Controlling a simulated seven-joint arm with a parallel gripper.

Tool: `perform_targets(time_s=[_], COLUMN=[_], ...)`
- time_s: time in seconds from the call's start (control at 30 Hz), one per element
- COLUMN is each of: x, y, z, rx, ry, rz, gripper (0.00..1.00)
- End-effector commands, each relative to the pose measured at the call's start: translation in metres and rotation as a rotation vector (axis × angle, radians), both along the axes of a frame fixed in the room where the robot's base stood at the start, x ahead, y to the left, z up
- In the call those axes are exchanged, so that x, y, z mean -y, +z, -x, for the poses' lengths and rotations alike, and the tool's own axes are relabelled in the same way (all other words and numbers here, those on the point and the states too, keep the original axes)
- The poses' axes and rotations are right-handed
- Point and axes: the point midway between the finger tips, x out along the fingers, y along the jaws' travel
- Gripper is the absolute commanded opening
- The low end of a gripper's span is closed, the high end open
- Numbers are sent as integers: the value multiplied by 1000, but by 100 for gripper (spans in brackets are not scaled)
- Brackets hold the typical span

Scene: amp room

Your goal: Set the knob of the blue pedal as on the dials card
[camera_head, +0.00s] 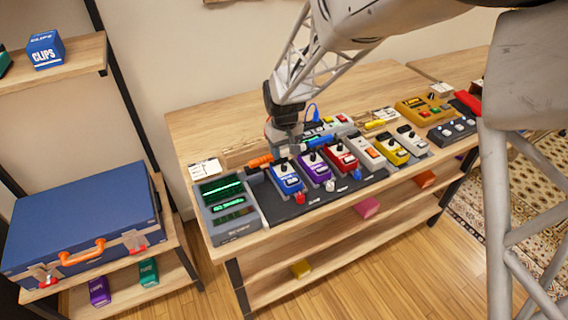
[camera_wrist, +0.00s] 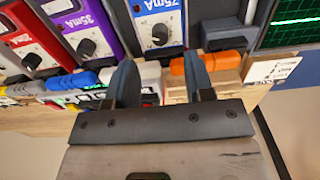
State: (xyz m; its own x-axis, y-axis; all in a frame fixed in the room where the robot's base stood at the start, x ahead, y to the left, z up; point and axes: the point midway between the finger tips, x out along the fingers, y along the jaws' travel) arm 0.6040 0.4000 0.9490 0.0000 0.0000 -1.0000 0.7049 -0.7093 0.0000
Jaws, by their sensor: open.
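The blue pedal (camera_head: 287,182) stands at the left end of the row on the dark board. Its dark knob (camera_head: 283,168) is on its upper part. In the wrist view the blue pedal (camera_wrist: 152,14) is at the top middle, and its knob (camera_wrist: 160,34) has a pale pointer mark. My gripper (camera_head: 294,145) is above and behind the blue pedal. In the wrist view my gripper (camera_wrist: 161,72) is open, its fingers apart and short of the knob, with nothing held. A white card (camera_head: 206,168) with small writing lies at the table's left; I cannot tell if it is the dials card.
A purple pedal (camera_head: 315,169) and red pedal (camera_head: 341,159) stand close to the right. An orange plug (camera_head: 260,161) lies left of my gripper, and a blue plug (camera_head: 320,143) right of it. A grey device with green screens (camera_head: 226,207) stands at the left.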

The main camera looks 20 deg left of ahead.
Motion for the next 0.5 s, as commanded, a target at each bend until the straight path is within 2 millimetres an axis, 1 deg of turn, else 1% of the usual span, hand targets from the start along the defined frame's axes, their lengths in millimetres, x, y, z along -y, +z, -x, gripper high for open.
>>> perform_targets(time_s=[0.03, 0.3, 0.5], x=[0, 0, 0], y=[-6, -39, -54], z=[0, 0, 0], rx=[-1, -1, 0], ry=[0, 0, 0], rz=[1, 1, 0], gripper=[48, 48, 48])
